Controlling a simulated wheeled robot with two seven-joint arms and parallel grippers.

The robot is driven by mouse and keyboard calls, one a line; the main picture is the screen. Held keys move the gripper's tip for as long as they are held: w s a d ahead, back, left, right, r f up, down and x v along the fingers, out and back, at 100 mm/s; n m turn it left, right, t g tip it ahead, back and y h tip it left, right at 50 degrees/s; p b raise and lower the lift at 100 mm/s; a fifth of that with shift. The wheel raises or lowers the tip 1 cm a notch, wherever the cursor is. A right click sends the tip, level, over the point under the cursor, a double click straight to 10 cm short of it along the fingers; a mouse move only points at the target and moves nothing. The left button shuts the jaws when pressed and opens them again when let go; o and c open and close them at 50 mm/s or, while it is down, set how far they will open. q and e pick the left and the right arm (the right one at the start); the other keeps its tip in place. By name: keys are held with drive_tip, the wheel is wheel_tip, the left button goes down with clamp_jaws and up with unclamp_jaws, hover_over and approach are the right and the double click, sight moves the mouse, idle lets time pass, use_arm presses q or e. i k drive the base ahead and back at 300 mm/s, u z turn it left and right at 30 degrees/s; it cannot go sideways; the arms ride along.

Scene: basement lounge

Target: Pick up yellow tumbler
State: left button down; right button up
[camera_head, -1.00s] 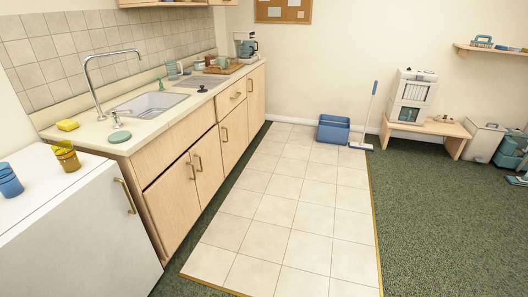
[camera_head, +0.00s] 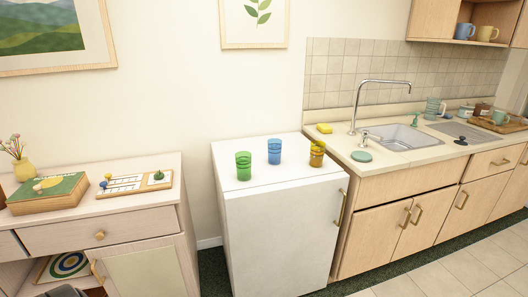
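The yellow tumbler (camera_head: 317,154), an amber ribbed cup, stands upright on the white fridge top (camera_head: 284,183), near its right edge beside the counter. A blue tumbler (camera_head: 274,151) stands to its left and slightly farther back. A green tumbler (camera_head: 243,166) stands at the left of the same top. The three stand apart.
A wooden counter with a sink (camera_head: 390,138) adjoins the fridge on the right, with a yellow sponge (camera_head: 324,128) and a green round dish (camera_head: 361,156). A pale cabinet (camera_head: 130,213) on the left bears boxes, a vase and a board.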

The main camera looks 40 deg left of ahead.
sight(318, 147)
drive_tip(key=u, duration=0.75)
drive_tip(key=k, duration=0.55)
drive_tip(key=z, duration=1.05)
drive_tip(key=i, duration=0.65)
drive_tip(key=z, duration=0.65)
drive_tip(key=i, duration=0.8)
drive_tip(key=u, duration=0.75)
drive_tip(key=i, duration=0.65)
drive_tip(key=u, duration=0.65)
